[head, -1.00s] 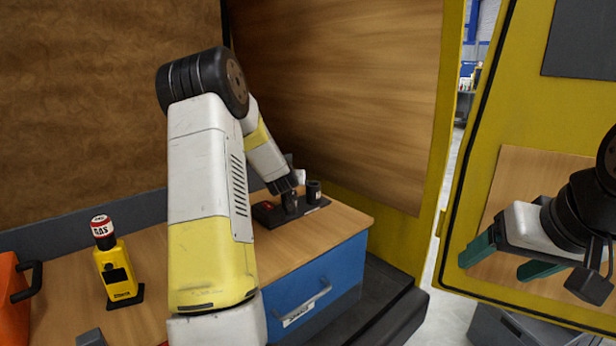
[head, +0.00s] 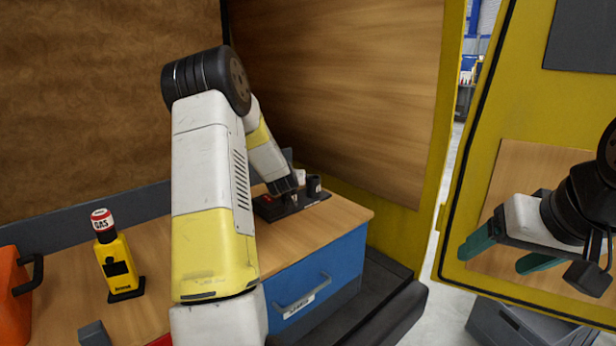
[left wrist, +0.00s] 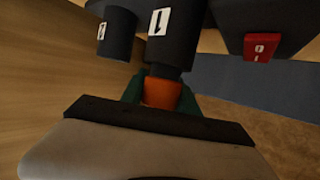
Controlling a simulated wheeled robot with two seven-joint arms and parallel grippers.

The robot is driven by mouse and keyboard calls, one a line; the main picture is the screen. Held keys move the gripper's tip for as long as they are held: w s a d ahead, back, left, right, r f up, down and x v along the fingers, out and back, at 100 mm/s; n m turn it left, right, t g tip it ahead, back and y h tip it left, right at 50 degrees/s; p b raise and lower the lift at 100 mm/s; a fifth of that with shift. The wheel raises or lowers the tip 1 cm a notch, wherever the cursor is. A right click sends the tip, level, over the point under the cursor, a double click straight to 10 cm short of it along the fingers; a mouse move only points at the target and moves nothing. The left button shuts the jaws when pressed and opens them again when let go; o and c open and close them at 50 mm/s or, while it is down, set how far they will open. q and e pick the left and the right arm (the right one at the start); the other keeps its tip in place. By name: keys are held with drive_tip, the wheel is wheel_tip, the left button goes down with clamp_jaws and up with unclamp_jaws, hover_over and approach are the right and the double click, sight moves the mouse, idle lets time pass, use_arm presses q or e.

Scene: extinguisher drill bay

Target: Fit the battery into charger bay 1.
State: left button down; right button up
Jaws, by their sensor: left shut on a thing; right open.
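The orange battery (left wrist: 161,93) is between the green fingers of my left gripper (left wrist: 160,98) in the left wrist view. The gripper is shut on it. The battery is in line with the dark round holder marked 1, bay 1 (left wrist: 172,45), and its end meets the holder's mouth; I cannot tell how deep it sits. In the head view the black charger (head: 292,206) is on the bench, and my left wrist hides part of it and the battery. My right gripper (head: 492,260) is open and empty at the right, away from the bench.
A second holder (left wrist: 115,38) stands beside bay 1, and a red switch (left wrist: 257,47) is on the other side. A yellow gas detector (head: 119,266) and an orange case (head: 14,295) are on the bench at left. A blue drawer (head: 318,283) is below the charger.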

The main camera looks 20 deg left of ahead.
use_arm(q)
drive_tip(key=shift+f, duration=0.5)
drive_tip(key=c, duration=0.8)
unclamp_jaws()
drive_tip(key=shift+c, duration=0.2)
drive_tip(key=shift+f, duration=0.1)
drive_tip(key=v, duration=0.7)
drive_tip(key=shift+s, duration=0.35)
drive_tip(key=shift+d, duration=0.1)
